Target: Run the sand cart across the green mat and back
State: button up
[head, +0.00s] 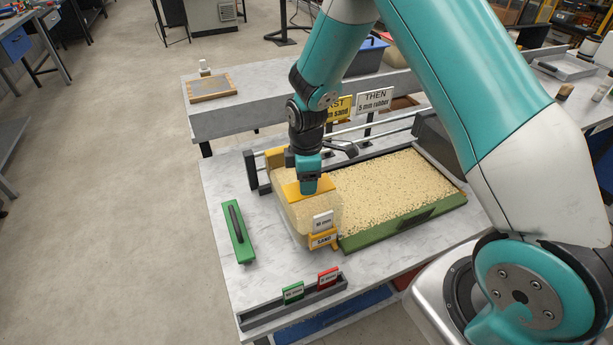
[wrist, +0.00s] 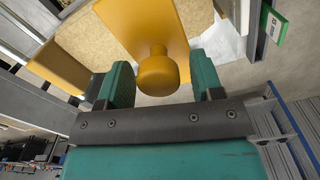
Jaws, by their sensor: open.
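The sand cart (head: 313,218) is a see-through bin of pale sand with a yellow top and a SAND label, at the left end of the mat. Its yellow knob (wrist: 158,76) shows in the wrist view between the two teal fingers. My gripper (head: 308,187) is at the cart's top, and in the wrist view my gripper (wrist: 162,85) is open, with a finger on either side of the knob. The green mat (head: 402,229) lies right of the cart in a green-edged tray, its surface largely covered with pale grains. The fingers hide the knob in the head view.
A green block with a black handle (head: 238,232) lies left of the cart. A card rack (head: 293,303) with a green and a red card is at the front. Metal rails and two signs (head: 374,101), one reading THEN 5 mm rubber, stand behind.

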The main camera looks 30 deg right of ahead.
notch_tip(320, 180, up, 17)
jog(key=b, duration=0.3)
jog(key=shift+r, duration=0.2)
dwell(0.4)
